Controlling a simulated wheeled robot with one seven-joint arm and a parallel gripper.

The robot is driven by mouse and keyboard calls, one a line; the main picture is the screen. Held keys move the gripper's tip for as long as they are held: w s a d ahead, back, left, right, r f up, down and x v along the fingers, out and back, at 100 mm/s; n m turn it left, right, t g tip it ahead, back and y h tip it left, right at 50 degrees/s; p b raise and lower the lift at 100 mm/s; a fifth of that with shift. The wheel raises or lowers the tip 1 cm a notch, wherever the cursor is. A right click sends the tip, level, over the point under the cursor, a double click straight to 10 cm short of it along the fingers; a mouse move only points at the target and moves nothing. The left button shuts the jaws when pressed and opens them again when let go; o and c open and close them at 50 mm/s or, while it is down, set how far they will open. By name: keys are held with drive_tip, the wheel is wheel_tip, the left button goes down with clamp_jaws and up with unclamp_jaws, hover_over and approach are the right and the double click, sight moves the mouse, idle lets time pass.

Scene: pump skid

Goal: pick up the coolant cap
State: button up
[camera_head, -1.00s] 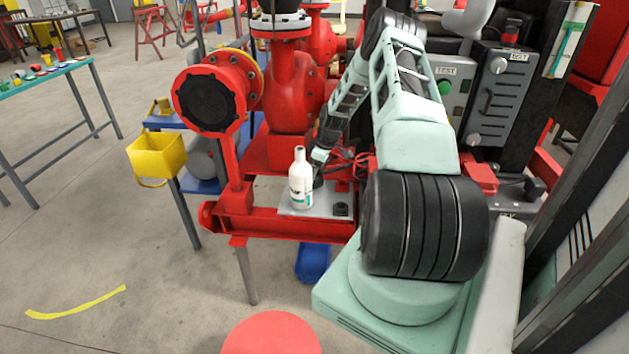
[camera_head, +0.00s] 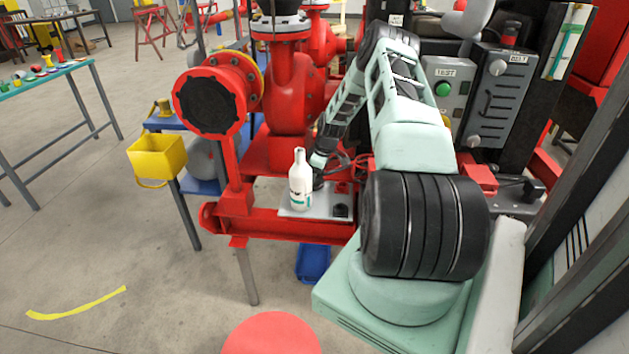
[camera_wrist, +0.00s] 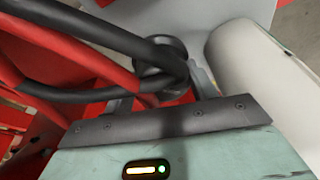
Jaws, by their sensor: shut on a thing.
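My gripper (camera_wrist: 163,88) is shut on a dark round knob-like thing, which I take for the coolant cap (camera_wrist: 158,52). Black and red cables cross in front of the cap and hide part of it and of the fingers. In the head view my gripper (camera_head: 318,176) is low over the grey plate (camera_head: 291,211), just behind and to the right of a white bottle (camera_head: 300,185). The cap in its jaws cannot be made out there. I cannot tell whether the cap still touches what is under it.
The white bottle stands close at the right in the wrist view (camera_wrist: 262,62). A small black block (camera_head: 341,210) sits at the plate's front right. The red pump (camera_head: 290,95) rises behind. Cables (camera_head: 348,163) and a control box (camera_head: 497,95) are to the right.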

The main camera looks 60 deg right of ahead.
wheel_tip(320, 180, up, 10)
drive_tip(key=shift+b, duration=0.85)
